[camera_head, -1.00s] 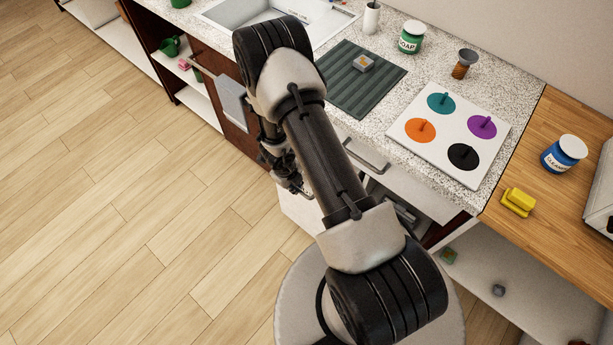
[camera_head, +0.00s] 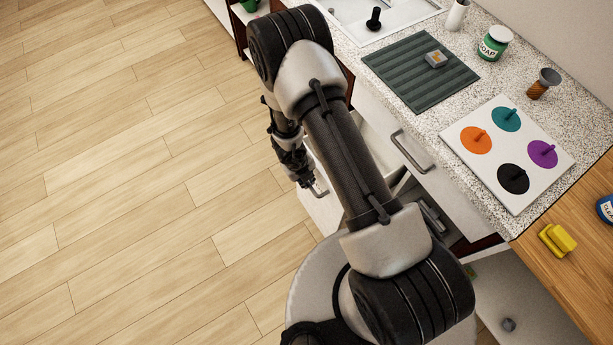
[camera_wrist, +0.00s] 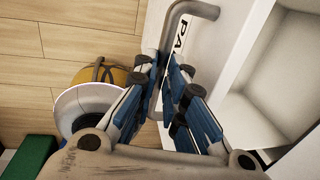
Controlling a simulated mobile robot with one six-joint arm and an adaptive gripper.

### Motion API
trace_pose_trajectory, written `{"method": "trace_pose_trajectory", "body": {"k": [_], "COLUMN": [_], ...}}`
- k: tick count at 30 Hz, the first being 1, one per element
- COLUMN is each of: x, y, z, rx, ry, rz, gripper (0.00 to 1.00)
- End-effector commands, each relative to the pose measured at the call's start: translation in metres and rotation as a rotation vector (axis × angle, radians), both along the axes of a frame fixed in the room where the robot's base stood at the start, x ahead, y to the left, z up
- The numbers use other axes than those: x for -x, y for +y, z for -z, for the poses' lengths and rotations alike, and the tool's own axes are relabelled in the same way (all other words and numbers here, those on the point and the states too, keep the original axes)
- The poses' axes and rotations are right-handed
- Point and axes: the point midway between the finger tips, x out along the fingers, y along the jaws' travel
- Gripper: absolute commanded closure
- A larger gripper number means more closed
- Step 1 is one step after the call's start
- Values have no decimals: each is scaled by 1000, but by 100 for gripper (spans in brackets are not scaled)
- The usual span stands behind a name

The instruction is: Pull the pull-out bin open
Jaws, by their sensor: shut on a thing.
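The white pull-out bin (camera_head: 324,208) stands out from the cabinet below the counter, left of my arm in the head view. The wrist view shows its open inside (camera_wrist: 272,95) and part of dark lettering on its white front (camera_wrist: 183,40). My gripper (camera_wrist: 165,88) is shut on the bin's grey bar handle (camera_wrist: 192,8), whose curved end shows beyond the fingers. In the head view my gripper (camera_head: 305,178) is at the bin's front, low over the floor. My arm hides much of the bin there.
A closed-looking drawer with a bar handle (camera_head: 412,152) sits above and right of the bin. The speckled counter carries a green mat (camera_head: 420,85) and a white board (camera_head: 468,165) with coloured discs. The wooden floor (camera_head: 130,190) at left is clear.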

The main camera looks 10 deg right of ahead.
Motion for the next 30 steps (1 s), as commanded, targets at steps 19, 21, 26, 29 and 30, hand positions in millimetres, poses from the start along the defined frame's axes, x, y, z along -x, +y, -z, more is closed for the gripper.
{"method": "trace_pose_trajectory", "body": {"k": [19,21,26,29,30], "x": [0,-1,0,1,1], "y": [0,1,4,8,9], "z": [-1,-4,-25,-44,-52], "rx": [0,0,0,0,-1], "ry": [-1,-1,-3,-4,-5], "rz": [0,-1,0,1,1], "gripper": [68,68,68,68,68]}}
